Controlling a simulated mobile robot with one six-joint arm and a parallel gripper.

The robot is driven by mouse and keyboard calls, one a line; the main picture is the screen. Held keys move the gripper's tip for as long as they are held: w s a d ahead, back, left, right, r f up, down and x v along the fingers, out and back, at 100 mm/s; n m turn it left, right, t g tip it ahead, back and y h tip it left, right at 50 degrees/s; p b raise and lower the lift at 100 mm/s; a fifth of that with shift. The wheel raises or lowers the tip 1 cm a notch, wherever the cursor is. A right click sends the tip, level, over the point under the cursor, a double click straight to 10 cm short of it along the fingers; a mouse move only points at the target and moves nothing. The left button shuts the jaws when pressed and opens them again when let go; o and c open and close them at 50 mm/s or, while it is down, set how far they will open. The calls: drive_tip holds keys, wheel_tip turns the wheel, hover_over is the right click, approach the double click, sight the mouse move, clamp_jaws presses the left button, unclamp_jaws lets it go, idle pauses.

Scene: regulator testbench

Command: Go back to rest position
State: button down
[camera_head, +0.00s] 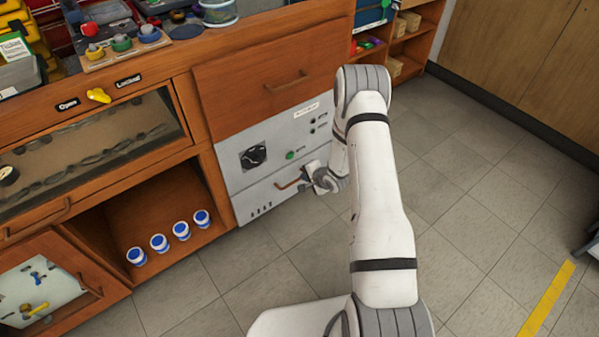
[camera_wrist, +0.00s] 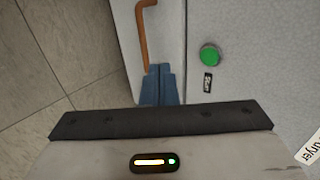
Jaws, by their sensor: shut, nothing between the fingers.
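My gripper (camera_wrist: 158,84) is shut and empty in the wrist view. Its blue fingertips are close to the end of a copper-coloured handle (camera_wrist: 147,30) on the grey front of a machine. Whether they touch the handle I cannot tell. In the head view my white arm reaches down to the machine front (camera_head: 249,184), and my gripper (camera_head: 307,179) is beside the handle (camera_head: 288,184), partly hidden by the wrist. A green button (camera_wrist: 209,56) with a label under it is to the right of the fingers in the wrist view.
The wooden bench has a closed drawer (camera_head: 263,88) above the machine and a yellow knob (camera_head: 98,96) between two labels. Several blue-lidded jars (camera_head: 159,243) stand in an open compartment.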

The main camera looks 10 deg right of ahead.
drive_tip(key=s+d+r+n+g+h+p, duration=0.15)
drive_tip(key=r+p, duration=0.25)
drive_tip(key=r, duration=0.9)
drive_tip(key=s+d+r+n+h+p, duration=0.2)
drive_tip(key=s+r+p, duration=0.15)
drive_tip(key=r, duration=0.95)
drive_tip(key=s+d+r+n+h+p, duration=0.15)
drive_tip(key=r+p, duration=0.35)
drive_tip(key=r, duration=0.8)
drive_tip(key=s+a+r+n+g+p, duration=0.2)
drive_tip(key=s+r+p, duration=0.4)
drive_tip(key=s+r, duration=0.8)
drive_tip(key=s+a+r+n+g+p, duration=0.2)
drive_tip(key=s+r+n+p, duration=0.3)
drive_tip(key=s+r, duration=0.9)
drive_tip(key=shift+a+n+y+p, duration=0.35)
drive_tip(key=shift+a+p, duration=0.4)
drive_tip(key=shift+p, duration=0.25)
drive_tip(key=shift+s, duration=0.1)
